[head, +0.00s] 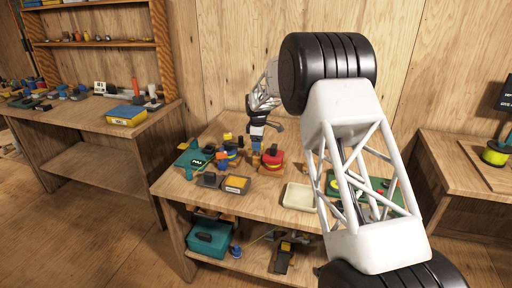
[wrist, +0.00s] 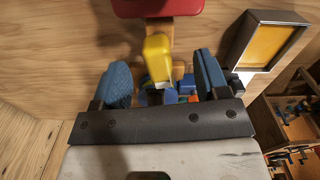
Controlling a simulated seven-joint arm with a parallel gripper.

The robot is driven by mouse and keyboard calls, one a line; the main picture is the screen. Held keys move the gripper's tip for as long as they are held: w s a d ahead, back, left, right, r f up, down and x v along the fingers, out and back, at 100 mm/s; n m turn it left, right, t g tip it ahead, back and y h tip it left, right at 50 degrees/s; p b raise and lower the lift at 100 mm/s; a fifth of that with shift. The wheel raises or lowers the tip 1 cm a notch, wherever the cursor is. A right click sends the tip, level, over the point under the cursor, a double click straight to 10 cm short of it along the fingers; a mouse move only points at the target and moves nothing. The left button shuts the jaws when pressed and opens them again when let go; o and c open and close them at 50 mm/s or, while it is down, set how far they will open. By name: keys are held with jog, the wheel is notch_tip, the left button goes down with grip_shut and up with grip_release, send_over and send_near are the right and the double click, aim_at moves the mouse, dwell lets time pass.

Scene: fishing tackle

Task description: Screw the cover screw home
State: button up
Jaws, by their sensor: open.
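My gripper (head: 257,143) is low over the middle workbench, among small tackle parts. In the wrist view its two blue finger pads (wrist: 163,75) stand apart, open. A yellow part (wrist: 157,58) shows between the pads with gaps on both sides; whether it touches a pad is not clear. A red part (wrist: 155,7) lies just beyond it at the top edge. In the head view a red reel-like piece (head: 272,158) stands just right of my gripper. I cannot make out the cover screw; it may be too small or hidden by my gripper.
A dark box with an orange panel (head: 237,184) lies at the bench's front; it also shows in the wrist view (wrist: 272,42). A cream tray (head: 299,197) and a green board (head: 385,190) are to the right, partly behind my arm.

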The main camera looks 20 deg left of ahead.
jog(key=shift+r, duration=2.65)
jog(key=c, duration=0.3)
jog(key=shift+m, duration=0.3)
